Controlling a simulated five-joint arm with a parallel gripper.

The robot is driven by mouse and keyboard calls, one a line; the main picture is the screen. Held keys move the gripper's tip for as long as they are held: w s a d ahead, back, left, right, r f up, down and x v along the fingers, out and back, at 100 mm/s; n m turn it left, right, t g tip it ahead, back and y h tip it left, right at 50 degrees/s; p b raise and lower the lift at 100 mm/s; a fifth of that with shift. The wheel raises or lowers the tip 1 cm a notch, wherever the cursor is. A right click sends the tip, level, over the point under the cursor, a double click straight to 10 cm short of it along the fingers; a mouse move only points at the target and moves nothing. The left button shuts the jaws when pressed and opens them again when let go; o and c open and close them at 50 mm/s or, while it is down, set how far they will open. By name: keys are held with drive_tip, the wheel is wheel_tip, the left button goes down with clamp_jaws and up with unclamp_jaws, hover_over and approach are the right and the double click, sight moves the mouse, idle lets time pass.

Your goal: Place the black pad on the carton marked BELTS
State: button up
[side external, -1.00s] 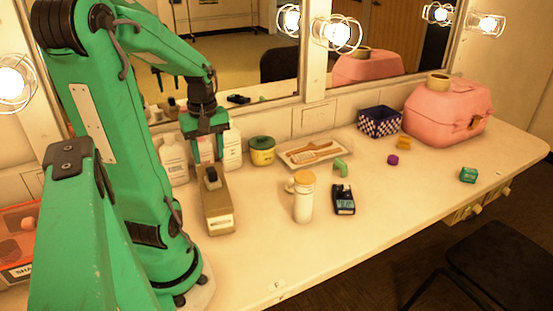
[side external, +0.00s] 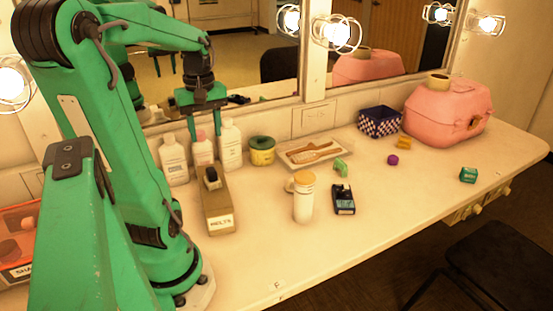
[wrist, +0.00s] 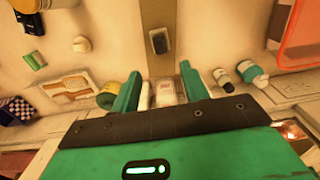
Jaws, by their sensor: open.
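The carton (side external: 219,205) is a long tan box on the counter with a white label on its near end; the small lettering looks like BELTS. The black pad (side external: 211,178) rests on top of the carton, towards its far end. In the wrist view the pad (wrist: 158,41) lies on the tan carton (wrist: 157,12), ahead of the fingers. My gripper (side external: 207,135) is above and behind the carton, in front of the bottles, apart from the pad. Its fingers (wrist: 158,78) are spread with nothing held between them.
White bottles (side external: 203,150) stand close behind the carton. A green-yellow tub (side external: 262,151), a tray with a brush (side external: 317,153), a capped white jar (side external: 303,200) and a dark device (side external: 343,199) are to the right. A pink case (side external: 447,112) is farther right. The front counter is clear.

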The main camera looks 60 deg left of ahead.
drive_tip(key=w+d+m+t, duration=0.2)
drive_tip(key=w+d+m, duration=0.1)
drive_tip(key=d+m, duration=0.6)
drive_tip(key=w+d+r+m+t, duration=0.1)
drive_tip(key=w+d+m+t, duration=0.2)
drive_tip(key=d+m, duration=0.6)
drive_tip(key=d, duration=0.3)
drive_tip(key=shift+r+t, duration=0.2)
drive_tip(key=shift+t, duration=0.1)
